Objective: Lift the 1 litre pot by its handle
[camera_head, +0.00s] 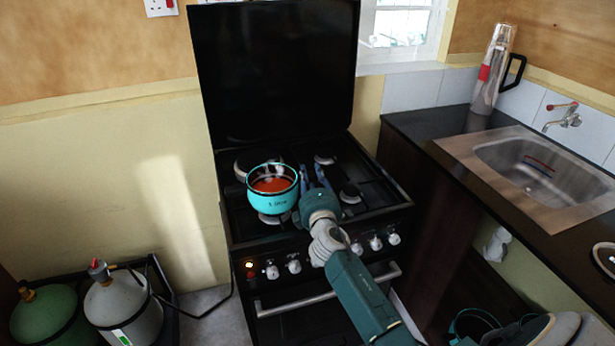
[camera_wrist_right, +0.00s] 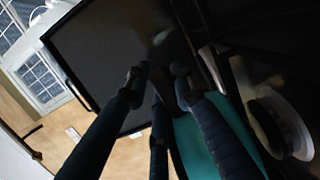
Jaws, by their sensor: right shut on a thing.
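The turquoise 1 litre pot (camera_head: 272,203), with a dark rim and orange-red contents, is at the front left of the hob, and it looks upright. I cannot tell whether its base touches the burner. My right gripper (camera_head: 311,178) is at the pot's right side, shut on its handle, which the fingers mostly hide. In the right wrist view the dark fingers (camera_wrist_right: 160,85) close around the handle, with the turquoise pot wall (camera_wrist_right: 190,148) beside them. My left gripper does not show.
The black cooker (camera_head: 375,215) has a raised lid (camera_head: 275,70) behind the pot and knobs along its front. A counter with a metal sink (camera_head: 540,165) and a tall flask (camera_head: 491,75) stands at right. Gas cylinders (camera_head: 125,308) stand at lower left.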

